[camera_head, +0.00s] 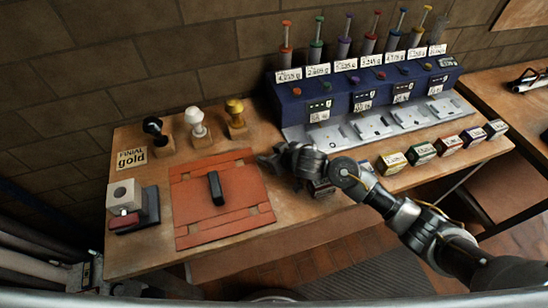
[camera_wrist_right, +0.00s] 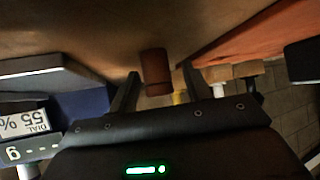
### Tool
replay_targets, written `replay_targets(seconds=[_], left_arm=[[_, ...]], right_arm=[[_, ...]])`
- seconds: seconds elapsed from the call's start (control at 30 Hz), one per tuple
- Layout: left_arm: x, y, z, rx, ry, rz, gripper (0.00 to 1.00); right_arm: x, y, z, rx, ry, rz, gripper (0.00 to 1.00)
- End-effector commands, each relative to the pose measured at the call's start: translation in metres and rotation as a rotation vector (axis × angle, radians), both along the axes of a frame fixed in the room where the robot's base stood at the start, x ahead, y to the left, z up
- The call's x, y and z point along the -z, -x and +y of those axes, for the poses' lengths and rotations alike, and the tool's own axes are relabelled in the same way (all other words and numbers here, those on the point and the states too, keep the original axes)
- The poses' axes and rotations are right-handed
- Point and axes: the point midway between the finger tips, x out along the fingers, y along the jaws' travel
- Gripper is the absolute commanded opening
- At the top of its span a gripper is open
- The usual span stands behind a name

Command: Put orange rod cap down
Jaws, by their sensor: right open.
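An orange-brown cylindrical cap (camera_wrist_right: 155,72) shows in the right wrist view, between the two fingers of my right gripper (camera_wrist_right: 158,85). The fingers stand apart, with a gap on each side of the cap. Its far end appears to meet the wooden table (camera_wrist_right: 110,25). In the head view my right gripper (camera_head: 268,160) is low over the table, just right of the orange-red mat (camera_head: 240,220); the cap there is hidden or too small to tell.
A blue stand (camera_head: 290,112) with several coloured-topped rods and labels is at the back. A black block (camera_head: 216,188) lies on the mat. Black, white and gold finials (camera_head: 236,112) stand behind it. Several labelled boxes (camera_head: 422,152) line the front right edge.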

Motion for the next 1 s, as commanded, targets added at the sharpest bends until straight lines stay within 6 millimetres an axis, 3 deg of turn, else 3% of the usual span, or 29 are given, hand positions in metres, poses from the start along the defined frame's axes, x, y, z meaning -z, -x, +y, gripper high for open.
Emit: replay_targets(seconds=[0.27, 0.6, 0.67, 1.0], left_arm=[[0.0002, 0.0008, 0.0002, 0.000, 0.000, 0.001, 0.36], [0.0002, 0.0009, 0.0003, 0.000, 0.000, 0.002, 0.36], [0.0002, 0.0009, 0.0003, 0.000, 0.000, 0.002, 0.36], [0.0013, 0.0009, 0.0003, 0.000, 0.000, 0.002, 0.36]], right_arm=[[0.0019, -0.0016, 0.0014, 0.000, 0.000, 0.000, 0.47], [0.0019, -0.0014, 0.0012, 0.000, 0.000, 0.000, 0.04], [0.0018, -0.0014, 0.0012, 0.000, 0.000, 0.000, 0.00], [-0.0075, -0.0015, 0.0020, -0.001, -0.001, -0.002, 0.00]])
